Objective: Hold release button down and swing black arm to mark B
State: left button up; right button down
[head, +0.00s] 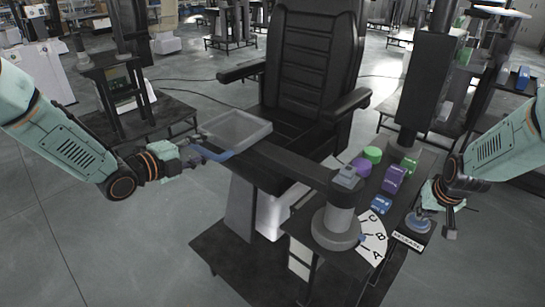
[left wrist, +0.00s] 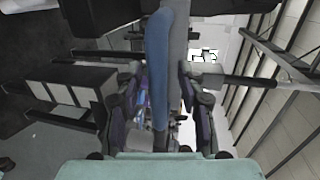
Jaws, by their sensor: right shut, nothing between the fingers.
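The black arm (head: 290,165) reaches from a grey pivot post (head: 340,217) out to the left, with a blue handle (head: 215,155) at its far end. The lettered dial (head: 371,240) beside the post shows C, B and A. My left gripper (head: 190,153) is at the blue handle; in the left wrist view its open fingers (left wrist: 160,110) stand on both sides of a blue bar (left wrist: 160,65), with gaps visible. The release button (head: 420,222) sits on the right of the stand, by a RELEASE label. My right gripper (head: 449,229) is shut and empty just right of the button; contact cannot be told.
A clear tray (head: 237,130) is at the arm's outer end. A black chair (head: 312,60) stands behind. Purple, green and blue blocks (head: 394,178) lie on the stand between dial and dark column (head: 430,80). The floor at front left is clear.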

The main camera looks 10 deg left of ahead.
pick_arm(q)
jog(key=shift+w+d, duration=0.25)
jog(key=shift+w, duration=0.5)
jog(key=s+a+r+n, duration=0.4)
jog(key=s+a+n, duration=0.2)
jog(key=s+n, duration=0.3)
jog(key=s+d+f+n+g+y, duration=0.25)
jog(key=s+d+f+n, duration=0.2)
jog(key=f+n, duration=0.35)
jog(key=s+d+f+n+g+y, duration=0.2)
jog(key=s+d+f+n+g, duration=0.15)
jog(key=s+f+n, duration=0.3)
jog(key=s+d+f+n+g+y, duration=0.1)
jog(key=s+f+g, duration=0.1)
jog(key=s+f, duration=0.4)
jog(key=s+d+f+n+g+y, duration=0.1)
jog(key=s+f+g, duration=0.2)
jog(key=s, duration=0.9)
notch_tip(320, 180, down, 3)
jog(key=shift+d+f+g+y, duration=0.1)
jog(key=shift+d+g+y, duration=0.15)
jog(key=shift+g+y, duration=0.1)
